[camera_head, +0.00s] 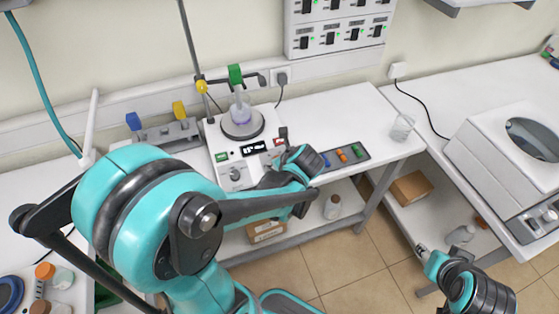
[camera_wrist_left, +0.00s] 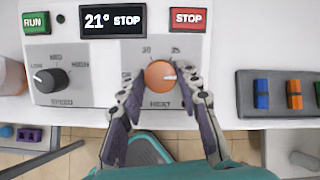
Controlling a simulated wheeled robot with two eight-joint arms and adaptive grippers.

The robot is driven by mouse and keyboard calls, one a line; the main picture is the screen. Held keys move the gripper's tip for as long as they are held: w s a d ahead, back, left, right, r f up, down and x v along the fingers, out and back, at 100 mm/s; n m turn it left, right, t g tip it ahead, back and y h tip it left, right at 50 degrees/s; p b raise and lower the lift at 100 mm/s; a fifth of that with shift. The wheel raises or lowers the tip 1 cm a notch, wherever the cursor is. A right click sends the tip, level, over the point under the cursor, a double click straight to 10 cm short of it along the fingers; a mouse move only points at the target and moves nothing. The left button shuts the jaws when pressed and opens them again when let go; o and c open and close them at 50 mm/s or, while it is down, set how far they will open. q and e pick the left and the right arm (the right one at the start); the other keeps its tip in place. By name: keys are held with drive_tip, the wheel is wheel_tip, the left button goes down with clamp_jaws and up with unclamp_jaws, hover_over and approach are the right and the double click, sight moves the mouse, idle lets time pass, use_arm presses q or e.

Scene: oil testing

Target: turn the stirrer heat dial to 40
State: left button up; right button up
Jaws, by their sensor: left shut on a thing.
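The stirrer (camera_head: 222,157) stands on the white bench with a round plate on top. The display (camera_wrist_left: 112,20) reads 21° STOP. My left gripper (camera_wrist_left: 161,84) is shut on the heat dial, one finger on each side. In the head view my left arm hides the dial. My right gripper (camera_head: 424,251) hangs empty at the lower right, away from the stirrer; its finger opening is unclear.
A black speed dial (camera_wrist_left: 52,80) is left of the heat dial. A flask (camera_head: 240,113) with purple liquid stands on the plate, held by a clamp. A rack of coloured blocks (camera_head: 344,156) lies right of the stirrer. A clear beaker (camera_head: 402,127) stands further right.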

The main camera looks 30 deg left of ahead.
use_arm(q)
drive_tip(key=shift+m, duration=0.3)
drive_tip(key=o, duration=1.2)
drive_tip(key=shift+c, duration=0.2)
drive_tip(key=v, duration=1.2)
drive_tip(key=shift+s, duration=0.1)
